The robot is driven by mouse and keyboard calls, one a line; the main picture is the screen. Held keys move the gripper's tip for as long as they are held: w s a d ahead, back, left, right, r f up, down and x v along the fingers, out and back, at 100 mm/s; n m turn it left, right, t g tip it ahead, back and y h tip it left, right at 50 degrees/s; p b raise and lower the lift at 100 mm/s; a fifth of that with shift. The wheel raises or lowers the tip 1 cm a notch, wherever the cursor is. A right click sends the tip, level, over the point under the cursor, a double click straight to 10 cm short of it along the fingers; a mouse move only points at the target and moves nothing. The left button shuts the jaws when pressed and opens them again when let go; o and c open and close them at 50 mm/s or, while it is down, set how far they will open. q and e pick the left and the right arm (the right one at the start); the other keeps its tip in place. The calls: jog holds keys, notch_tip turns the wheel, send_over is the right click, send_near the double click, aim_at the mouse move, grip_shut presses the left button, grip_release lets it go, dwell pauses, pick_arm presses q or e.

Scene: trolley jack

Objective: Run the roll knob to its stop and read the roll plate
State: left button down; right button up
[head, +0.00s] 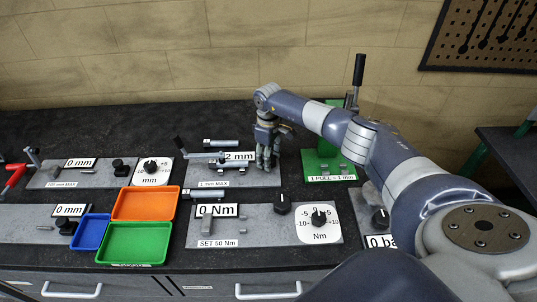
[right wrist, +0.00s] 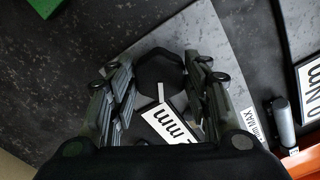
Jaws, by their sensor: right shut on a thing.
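My right gripper (head: 267,160) points down at the right end of a grey unit (head: 240,185) marked "MAX" on the back of the bench. In the right wrist view its fingers (right wrist: 160,88) are shut on a black many-sided knob (right wrist: 158,68) with a white mark. The gripper hides this knob in the head view. No label names roll. My left gripper is not in view.
A green jack base (head: 328,166) with an upright black handle (head: 358,70) stands right of the gripper. Orange (head: 145,203), blue (head: 90,232) and green (head: 134,243) trays lie front left. Other units show "0 mm" (head: 79,162) and "0 Nm" (head: 216,210).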

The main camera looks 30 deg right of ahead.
jog(key=shift+w+d+r, duration=0.1)
dwell(0.4)
jog(key=o, duration=1)
jog(key=shift+o, duration=0.3)
notch_tip(320, 180, up, 12)
dwell(1.4)
